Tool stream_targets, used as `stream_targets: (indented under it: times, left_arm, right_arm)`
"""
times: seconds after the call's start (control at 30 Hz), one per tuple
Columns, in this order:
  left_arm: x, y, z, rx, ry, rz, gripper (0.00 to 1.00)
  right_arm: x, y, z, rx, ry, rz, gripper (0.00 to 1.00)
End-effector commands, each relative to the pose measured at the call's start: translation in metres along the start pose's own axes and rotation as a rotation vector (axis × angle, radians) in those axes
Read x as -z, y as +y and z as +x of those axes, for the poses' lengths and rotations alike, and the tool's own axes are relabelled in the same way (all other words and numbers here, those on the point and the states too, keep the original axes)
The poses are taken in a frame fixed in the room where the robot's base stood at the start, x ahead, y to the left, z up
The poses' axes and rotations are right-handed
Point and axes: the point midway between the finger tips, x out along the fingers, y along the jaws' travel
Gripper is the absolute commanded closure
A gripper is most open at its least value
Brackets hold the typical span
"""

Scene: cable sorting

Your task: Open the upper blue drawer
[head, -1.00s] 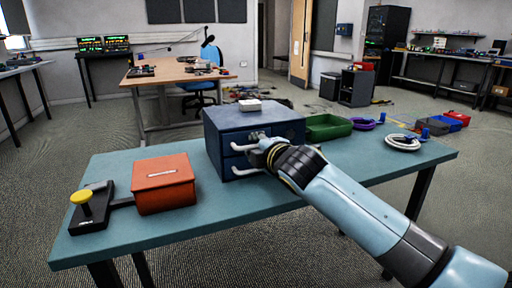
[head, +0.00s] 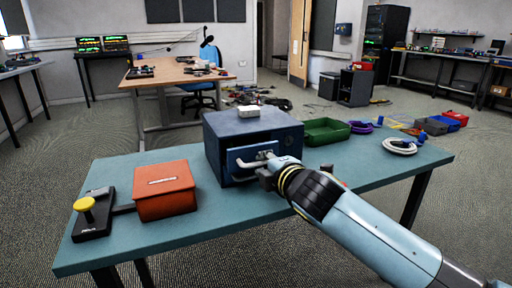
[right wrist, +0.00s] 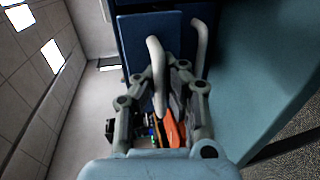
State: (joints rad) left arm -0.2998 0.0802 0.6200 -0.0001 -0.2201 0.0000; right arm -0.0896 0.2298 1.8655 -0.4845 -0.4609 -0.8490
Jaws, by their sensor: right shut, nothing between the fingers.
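The blue drawer cabinet (head: 252,124) stands on the teal table. Its upper drawer (head: 290,146) is pulled part way out toward me, its front ahead of the cabinet face. The white upper handle (head: 247,163) is at my right gripper (head: 266,168), which is shut with its fingers at the handle's right end. In the right wrist view the near handle (right wrist: 156,65) reaches down to the fingers; I cannot tell whether they touch. The lower handle (right wrist: 198,42) shows to its right there. The lower drawer is mostly hidden in the head view. My left gripper is not in view.
A white box (head: 249,111) lies on the cabinet. A red box (head: 164,190) and a yellow-button device (head: 88,210) are left of it. A green tray (head: 326,131), purple cable (head: 360,127) and white cable (head: 400,146) are to the right. The table front left of my arm is clear.

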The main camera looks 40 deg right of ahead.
Motion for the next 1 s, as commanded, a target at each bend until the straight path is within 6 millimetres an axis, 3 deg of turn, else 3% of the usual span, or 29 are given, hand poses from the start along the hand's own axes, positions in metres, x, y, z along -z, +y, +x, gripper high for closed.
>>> stream_targets:
  times: [0.1, 0.3, 0.67, 0.83, 1.0]
  left_arm:
    - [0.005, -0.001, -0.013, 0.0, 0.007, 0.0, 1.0]
    - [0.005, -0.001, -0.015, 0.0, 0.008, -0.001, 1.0]
    - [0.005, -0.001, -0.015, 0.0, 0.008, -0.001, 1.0]
    - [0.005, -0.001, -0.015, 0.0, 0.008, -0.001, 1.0]
    - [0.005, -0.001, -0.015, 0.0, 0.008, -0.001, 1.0]
  right_arm:
    - [-0.001, -0.006, -0.035, 0.007, -0.001, -0.001, 1.0]
    - [0.0, -0.014, -0.065, 0.003, -0.001, 0.001, 1.0]
    - [-0.001, -0.015, -0.069, 0.002, -0.001, -0.001, 1.0]
    - [-0.001, -0.015, -0.068, 0.002, -0.001, -0.001, 0.79]
    - [0.0, -0.015, -0.068, 0.001, -0.001, 0.0, 0.79]
